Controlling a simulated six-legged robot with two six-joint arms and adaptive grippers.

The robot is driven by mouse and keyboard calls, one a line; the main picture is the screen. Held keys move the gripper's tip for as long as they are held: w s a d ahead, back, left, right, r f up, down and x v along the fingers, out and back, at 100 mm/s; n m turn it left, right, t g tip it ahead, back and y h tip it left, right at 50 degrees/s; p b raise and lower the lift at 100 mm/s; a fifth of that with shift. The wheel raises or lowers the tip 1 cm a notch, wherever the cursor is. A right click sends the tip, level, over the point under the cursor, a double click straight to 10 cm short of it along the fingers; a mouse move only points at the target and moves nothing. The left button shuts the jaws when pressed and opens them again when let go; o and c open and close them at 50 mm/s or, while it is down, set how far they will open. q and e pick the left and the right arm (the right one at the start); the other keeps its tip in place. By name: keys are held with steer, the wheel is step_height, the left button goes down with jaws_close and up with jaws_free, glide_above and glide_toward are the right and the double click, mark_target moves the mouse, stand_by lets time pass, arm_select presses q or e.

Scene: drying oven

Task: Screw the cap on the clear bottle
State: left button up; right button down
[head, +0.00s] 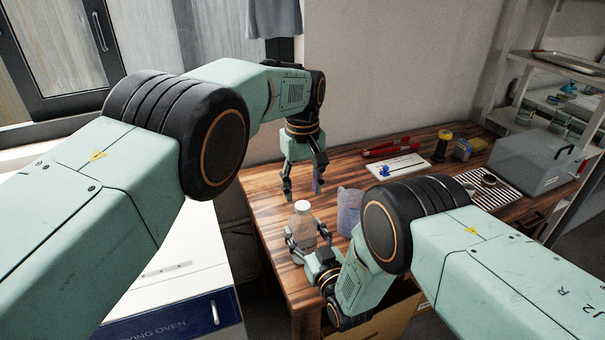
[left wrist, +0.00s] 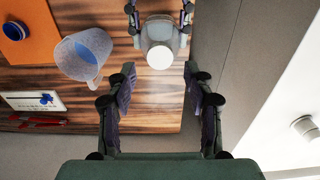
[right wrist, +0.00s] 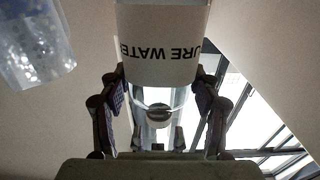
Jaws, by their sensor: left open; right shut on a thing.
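The clear bottle (head: 303,231) stands upright near the table's front left edge, with a white round cap (head: 302,207) on its mouth. I cannot tell how tightly the cap sits. My right gripper (head: 308,238) is shut around the bottle's body from the front. In the right wrist view the fingers flank the bottle's label (right wrist: 160,55), which reads partly "URE WATE". My left gripper (head: 302,189) is open, points down and is empty above and behind the bottle. In the left wrist view the white cap (left wrist: 160,57) lies just ahead between the open fingertips (left wrist: 160,72).
A translucent jug (head: 349,205) stands right of the bottle; it shows in the left wrist view (left wrist: 78,62). Farther back lie a white board (head: 398,166), red tools (head: 388,149) and a grey box (head: 535,165). A drying oven (head: 165,300) stands left of the table.

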mark_target(302, 205)
arm_select(q)
steer(key=shift+f, duration=2.2)
steer(key=shift+c, duration=0.4)
jaws_close()
steer(key=m, duration=0.5)
steer(key=shift+m, duration=0.3)
steer(key=m, duration=0.6)
steer(key=shift+o, duration=1)
jaws_free()
